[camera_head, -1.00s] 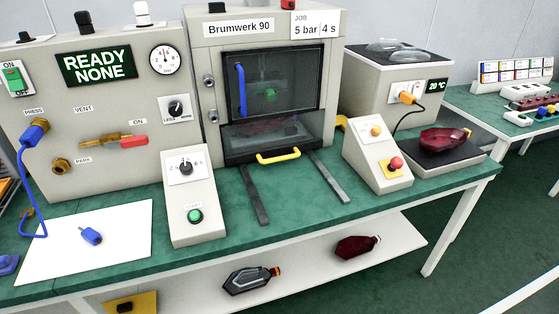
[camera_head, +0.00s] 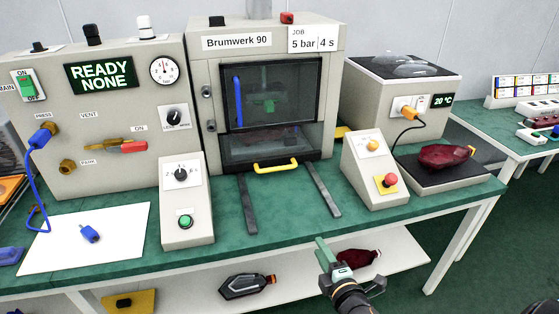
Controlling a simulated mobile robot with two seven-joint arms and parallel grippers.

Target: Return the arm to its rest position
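My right gripper (camera_head: 350,264) shows at the bottom of the head view, in front of the bench's front edge and over the lower shelf. Its two fingers are spread apart, with nothing seen held between them. It partly covers a dark red lamp (camera_head: 362,256) on the lower shelf; I cannot tell that they touch. My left gripper is not in view.
The green bench (camera_head: 285,222) holds the Brumwerk 90 machine (camera_head: 205,67) with a yellow handle (camera_head: 277,167), a start box (camera_head: 187,207), a red-button box (camera_head: 377,173) and a red lamp (camera_head: 445,156). A dark lamp (camera_head: 246,286) lies on the lower shelf.

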